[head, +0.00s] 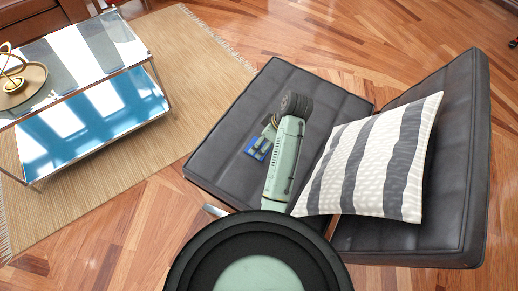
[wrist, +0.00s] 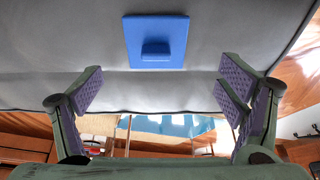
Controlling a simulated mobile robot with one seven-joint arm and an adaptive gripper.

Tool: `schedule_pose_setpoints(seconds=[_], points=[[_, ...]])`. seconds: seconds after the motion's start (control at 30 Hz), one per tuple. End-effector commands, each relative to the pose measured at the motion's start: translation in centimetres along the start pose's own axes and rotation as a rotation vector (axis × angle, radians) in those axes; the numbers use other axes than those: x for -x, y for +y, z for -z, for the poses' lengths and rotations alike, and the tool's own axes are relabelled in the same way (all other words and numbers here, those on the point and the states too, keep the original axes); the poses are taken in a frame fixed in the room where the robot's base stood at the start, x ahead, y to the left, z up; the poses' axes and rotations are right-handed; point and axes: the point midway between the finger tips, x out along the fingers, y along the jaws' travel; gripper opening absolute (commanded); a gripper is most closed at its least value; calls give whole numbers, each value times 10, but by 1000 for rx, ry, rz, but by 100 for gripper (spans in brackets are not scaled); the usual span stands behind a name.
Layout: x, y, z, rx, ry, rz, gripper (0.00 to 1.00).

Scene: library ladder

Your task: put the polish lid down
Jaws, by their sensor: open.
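The polish lid, a flat blue square with a raised blue block in its middle, lies on the dark grey chair seat. In the wrist view the lid (wrist: 157,30) is at the top centre, beyond my fingertips. In the head view the lid (head: 254,152) is partly covered by my arm and gripper. My gripper (wrist: 160,88) is open, its purple-padded fingers wide apart with nothing between them. The lid lies apart from both fingers. In the head view most of the gripper is hidden behind my arm.
The chair seat (head: 232,112) is bare left of the lid. A striped pillow (head: 372,160) leans on the backrest (head: 462,120) at right. A glass-and-metal table (head: 90,110) stands at left on a woven rug (head: 165,150), with a brass ornament (head: 22,88). Wooden floor is clear behind.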

Motion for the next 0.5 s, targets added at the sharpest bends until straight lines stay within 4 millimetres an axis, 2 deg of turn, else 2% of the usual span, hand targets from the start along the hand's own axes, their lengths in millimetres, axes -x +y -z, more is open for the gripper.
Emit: schedule_pose_setpoints(seconds=[0.23,0.5], points=[[-19,1,2,0,-1,0,88],[-56,4,3,1,0,-1,88]])
